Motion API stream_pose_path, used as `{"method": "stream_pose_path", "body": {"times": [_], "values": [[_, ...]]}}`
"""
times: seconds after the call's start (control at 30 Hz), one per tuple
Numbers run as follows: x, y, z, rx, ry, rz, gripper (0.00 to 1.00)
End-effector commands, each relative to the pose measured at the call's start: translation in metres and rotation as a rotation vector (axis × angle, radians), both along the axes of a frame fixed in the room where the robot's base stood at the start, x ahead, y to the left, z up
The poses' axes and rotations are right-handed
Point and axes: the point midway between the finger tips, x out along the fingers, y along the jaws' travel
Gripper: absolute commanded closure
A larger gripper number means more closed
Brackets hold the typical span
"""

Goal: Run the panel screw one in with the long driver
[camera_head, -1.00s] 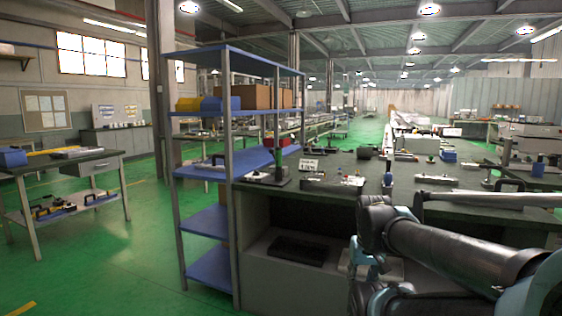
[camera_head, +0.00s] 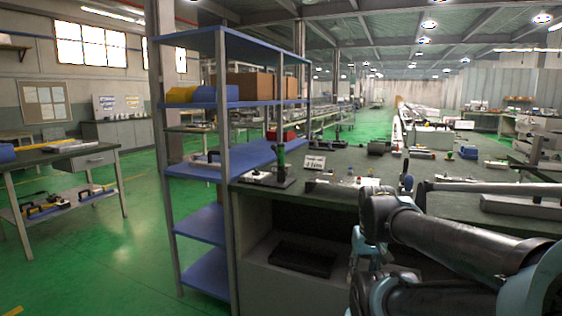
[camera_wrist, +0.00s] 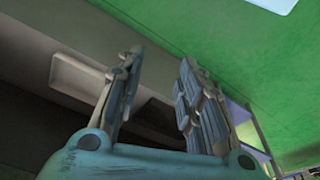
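My gripper (camera_wrist: 160,62) is open and empty in the wrist view, its two fingers spread in front of the side of a grey cabinet. In the head view my arm is folded at the lower right. A green-handled upright tool (camera_head: 280,158) stands on a dark base at the left end of the workbench; I cannot tell whether it is the long driver. A light-coloured low unit with small parts on it (camera_head: 345,183) lies to its right. Panel screw one cannot be made out at this distance.
The dark-topped workbench (camera_head: 425,167) carries several devices. A blue shelf rack (camera_head: 205,220) stands close at its left end. A dark tray (camera_head: 302,260) lies in the bench's lower opening. Green floor (camera_head: 130,260) is clear between the rack and a left side table (camera_head: 70,160).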

Motion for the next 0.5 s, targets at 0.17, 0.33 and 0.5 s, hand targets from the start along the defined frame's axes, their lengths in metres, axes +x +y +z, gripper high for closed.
{"method": "stream_pose_path", "body": {"times": [0.17,0.33,0.5], "values": [[0.001,0.009,0.010,0.049,-0.024,-0.043,0.47],[0.038,0.044,0.034,0.241,-0.054,-0.213,0.47],[0.092,0.088,0.071,0.518,-0.056,-0.453,0.47]]}}
